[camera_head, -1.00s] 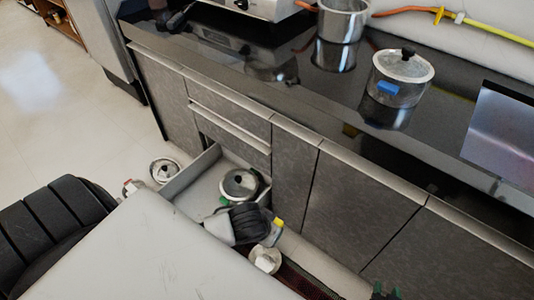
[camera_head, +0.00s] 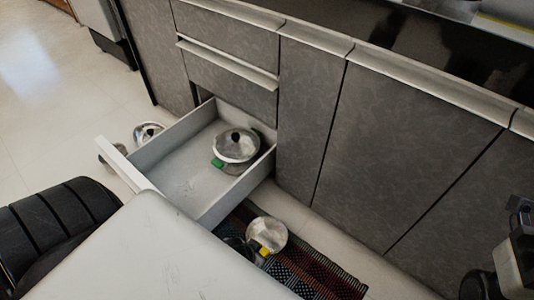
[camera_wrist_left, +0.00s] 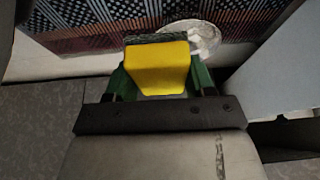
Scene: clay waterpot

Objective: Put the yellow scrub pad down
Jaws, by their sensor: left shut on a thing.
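The yellow scrub pad (camera_wrist_left: 157,68) is held between the green fingers of my left gripper (camera_wrist_left: 160,82) in the left wrist view. Its far edge is dark grey-green. My left gripper is shut on it, above the floor near a patterned rug. In the head view only a small part of the pad (camera_head: 264,251) shows, in front of a round pale dish or lid, and the fingers are hidden. Whether the pad touches anything below is unclear. Part of my right arm shows at the right edge of the head view, with no fingers visible.
An open drawer (camera_head: 170,147) holds a lidded pot (camera_head: 236,146) with a green part beside it. The striped rug (camera_head: 325,275) lies below, with the pale round dish or lid (camera_head: 268,232) on it. Another round metal item (camera_head: 148,132) is left of the drawer. Cabinet fronts (camera_head: 400,130) stand behind.

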